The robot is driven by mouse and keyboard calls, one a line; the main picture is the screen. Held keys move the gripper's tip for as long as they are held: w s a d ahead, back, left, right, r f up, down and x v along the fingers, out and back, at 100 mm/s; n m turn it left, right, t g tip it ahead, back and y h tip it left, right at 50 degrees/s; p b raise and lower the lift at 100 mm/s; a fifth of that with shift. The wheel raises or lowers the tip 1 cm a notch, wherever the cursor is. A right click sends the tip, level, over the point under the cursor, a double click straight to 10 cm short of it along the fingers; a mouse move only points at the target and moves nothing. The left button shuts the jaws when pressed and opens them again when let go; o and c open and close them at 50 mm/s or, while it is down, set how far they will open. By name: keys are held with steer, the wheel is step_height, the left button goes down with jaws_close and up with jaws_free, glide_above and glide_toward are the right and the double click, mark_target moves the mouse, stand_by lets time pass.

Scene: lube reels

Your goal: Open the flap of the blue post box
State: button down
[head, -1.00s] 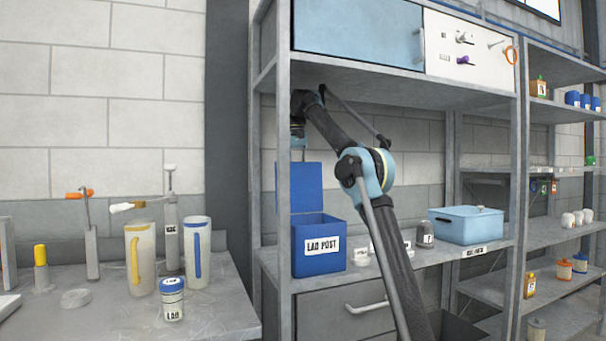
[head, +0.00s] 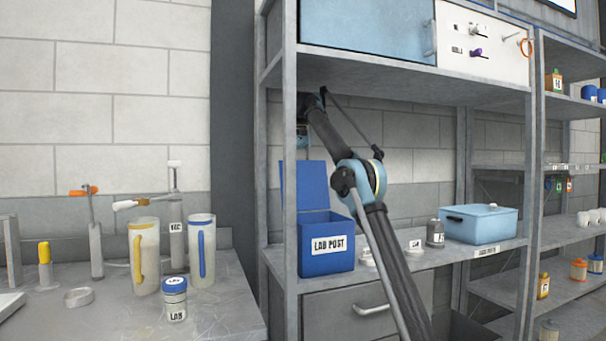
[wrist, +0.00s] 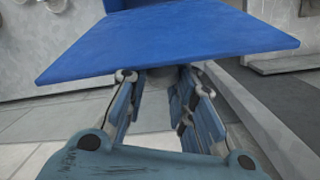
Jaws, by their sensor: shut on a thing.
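The blue post box (head: 326,262), labelled LAB POST, stands on the shelf behind the grey upright. Its blue flap (head: 318,186) stands raised at the back of the box, partly hidden by the upright. My gripper (head: 302,140) points down just above the raised flap, also partly hidden by the upright. In the wrist view, the flap (wrist: 165,38) spans the top as a broad blue panel. My gripper's fingers (wrist: 165,82) reach to its near edge; the flap covers the fingertips. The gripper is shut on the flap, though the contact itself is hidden.
A light blue lidded container (head: 482,224) and a grey jar (head: 435,233) stand further right on the shelf. The upper cabinet (head: 368,30) hangs above my arm. Jugs and a LAB jar (head: 175,300) stand on the left bench (head: 225,315).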

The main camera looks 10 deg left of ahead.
steer(key=shift+s+a, duration=0.15)
steer(key=shift+a, duration=0.15)
steer(key=c, duration=1.3)
jaws_free()
steer(key=shift+a, duration=0.1)
steer(key=shift+c, duration=0.2)
steer(key=shift+d, duration=0.25)
